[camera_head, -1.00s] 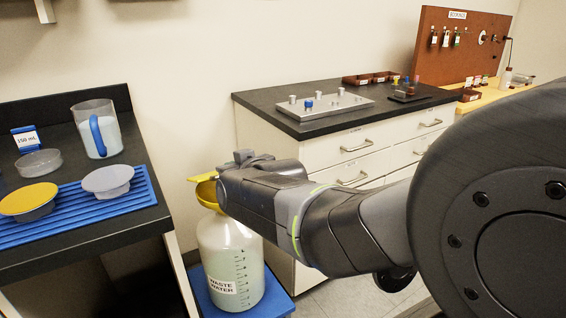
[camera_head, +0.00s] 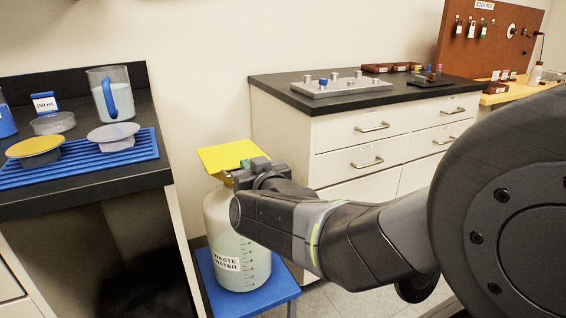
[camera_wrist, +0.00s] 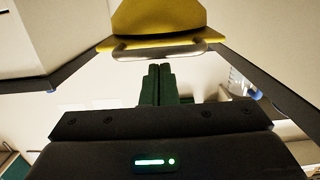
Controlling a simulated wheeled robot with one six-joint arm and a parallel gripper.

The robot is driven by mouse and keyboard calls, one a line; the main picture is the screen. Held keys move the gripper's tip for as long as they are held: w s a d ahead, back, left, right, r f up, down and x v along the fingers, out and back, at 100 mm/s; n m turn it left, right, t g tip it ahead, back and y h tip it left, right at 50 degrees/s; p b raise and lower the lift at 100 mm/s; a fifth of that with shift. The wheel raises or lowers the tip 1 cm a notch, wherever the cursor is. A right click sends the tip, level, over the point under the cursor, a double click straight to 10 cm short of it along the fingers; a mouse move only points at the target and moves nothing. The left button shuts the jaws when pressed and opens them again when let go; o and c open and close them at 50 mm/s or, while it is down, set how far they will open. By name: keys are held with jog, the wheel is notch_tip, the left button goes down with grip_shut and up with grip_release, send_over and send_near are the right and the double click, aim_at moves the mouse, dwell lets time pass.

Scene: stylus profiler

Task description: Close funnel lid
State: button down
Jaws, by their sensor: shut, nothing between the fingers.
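The waste water bottle (camera_head: 228,240) stands upright with a yellow funnel (camera_head: 226,178) at its mouth. The funnel's flat yellow lid (camera_head: 224,156) shows its broad face above the funnel, tilted; I cannot tell how wide a gap lies under it. My gripper (camera_head: 248,165) is beside the lid's right side and hides part of the funnel. In the wrist view, the yellow funnel part (camera_wrist: 160,18) is at the top with a grey bar handle (camera_wrist: 160,49) across its near edge. My dark green fingers (camera_wrist: 159,80) are together and empty, just below that bar; contact is unclear.
The bottle stands on a blue stool (camera_head: 262,296). The left counter (camera_head: 120,186) has a blue ribbed mat (camera_head: 80,168) and a jug (camera_head: 110,92). A drawer cabinet (camera_head: 370,140) stands close behind my arm. Some floor shows between stool and cabinet.

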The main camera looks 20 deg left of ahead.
jog(key=shift+s+d+f+b, duration=0.1)
jog(key=shift+f+b, duration=0.6)
jog(key=shift+f, duration=0.35)
jog(key=shift+f, duration=0.3)
notch_tip(320, 180, up, 6)
jog(key=p, duration=0.3)
jog(key=s+d+f+p, duration=0.1)
jog(key=s+d+f, duration=0.1)
jog(key=s+d, duration=0.3)
jog(key=shift+s+d+f+p, duration=0.2)
jog(key=shift+s+d+p, duration=0.15)
jog(key=shift+d, duration=0.7)
jog(key=shift+w+a, duration=0.1)
